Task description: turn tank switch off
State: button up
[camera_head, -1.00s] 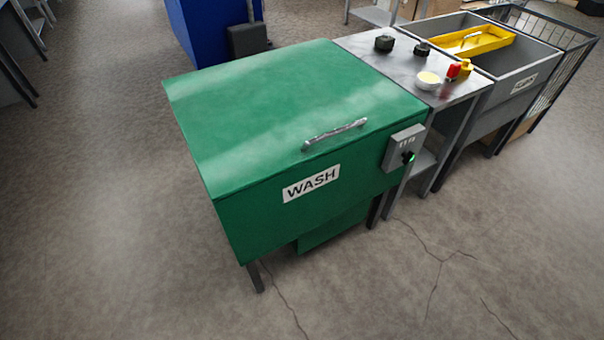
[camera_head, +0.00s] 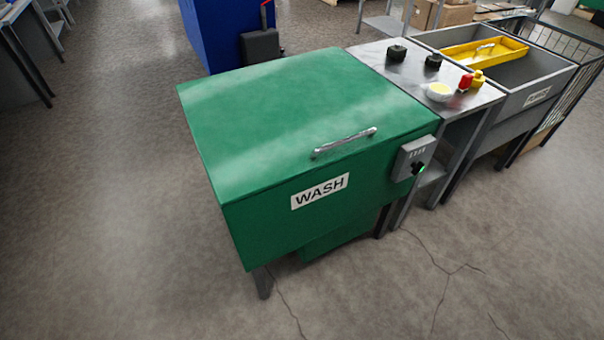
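The green wash tank (camera_head: 262,215) stands in the middle of the view with its lid (camera_head: 290,95) down. A metal handle (camera_head: 343,143) runs along the lid's front edge, and a white WASH label (camera_head: 320,191) is on the front face. A grey switch box (camera_head: 408,160) is fixed at the right end of the front face. It carries a black switch knob (camera_head: 416,169) with a small green lit spot beside it. The knob's exact angle is too small to tell. My gripper is not in view.
A metal table (camera_head: 385,62) adjoins the tank's right, holding dark knob-like parts, a bowl (camera_head: 439,92), a red item (camera_head: 465,82) and a yellow item (camera_head: 478,79). Beyond is a grey basin (camera_head: 540,75) with a yellow tray (camera_head: 485,53). The floor in front and left is clear.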

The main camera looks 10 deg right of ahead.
aim_at(417, 167)
jog(key=l+z, duration=0.2)
jog(key=l, duration=0.3)
jog(key=i+l+z, duration=0.2)
jog(key=l, duration=0.25)
jog(key=l+z, duration=0.2)
jog(key=l, duration=0.3)
